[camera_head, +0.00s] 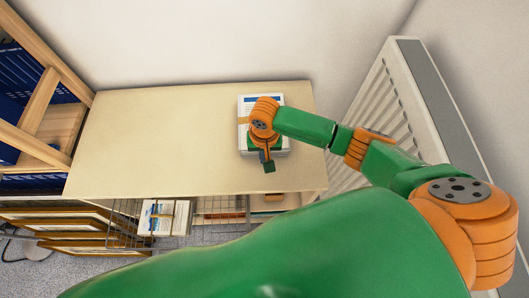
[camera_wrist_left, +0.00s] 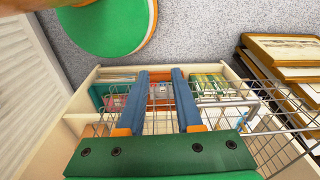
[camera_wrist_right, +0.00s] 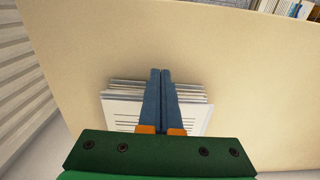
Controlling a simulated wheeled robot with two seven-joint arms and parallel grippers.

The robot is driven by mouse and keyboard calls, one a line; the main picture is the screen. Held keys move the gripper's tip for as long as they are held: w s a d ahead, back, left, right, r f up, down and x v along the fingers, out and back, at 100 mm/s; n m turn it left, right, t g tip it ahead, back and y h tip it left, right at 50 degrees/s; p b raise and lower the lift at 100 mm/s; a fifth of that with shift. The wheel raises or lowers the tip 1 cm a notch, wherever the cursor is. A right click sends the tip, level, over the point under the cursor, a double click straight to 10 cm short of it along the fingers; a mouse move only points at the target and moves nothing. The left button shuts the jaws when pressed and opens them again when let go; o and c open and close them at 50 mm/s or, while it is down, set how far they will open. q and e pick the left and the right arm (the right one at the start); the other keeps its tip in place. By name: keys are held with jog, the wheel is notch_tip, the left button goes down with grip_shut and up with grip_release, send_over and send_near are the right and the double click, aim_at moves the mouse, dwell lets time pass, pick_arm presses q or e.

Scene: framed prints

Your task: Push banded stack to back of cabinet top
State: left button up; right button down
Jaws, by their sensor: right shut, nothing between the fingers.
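A white paper stack (camera_head: 280,103) with a tan band lies on the beige cabinet top (camera_head: 165,135), right of the middle and close to the back edge. My right gripper (camera_head: 268,165) points down at the front side of the stack, and its wrist covers much of the stack. In the right wrist view the stack (camera_wrist_right: 122,110) shows behind the closed fingers (camera_wrist_right: 160,72). I cannot tell whether the fingers touch it.
Another banded stack (camera_head: 163,217) sits in the wire basket below the cabinet's front edge. A radiator (camera_head: 400,100) stands right of the cabinet. A wooden rack with blue items (camera_head: 20,80) is at the left, with framed prints (camera_head: 70,222) below. The cabinet top's left and middle are clear.

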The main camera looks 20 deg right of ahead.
jog(key=shift+w+r, duration=0.1)
jog(key=shift+w, duration=0.15)
jog(key=shift+d, duration=0.1)
jog(key=shift+w+d, duration=0.1)
jog(key=shift+w, duration=0.35)
jog(key=w+b, duration=0.1)
jog(key=w, duration=0.1)
jog(key=w+d+b, duration=0.1)
jog(key=w+b, duration=0.2)
jog(key=shift+w+d+f, duration=0.25)
jog(key=shift+w+d, duration=0.05)
jog(key=shift+w, duration=0.05)
jog(key=shift+w+d+r, duration=0.1)
jog(key=shift+w, duration=0.2)
jog(key=shift+r, duration=0.15)
jog(key=shift+s, duration=0.1)
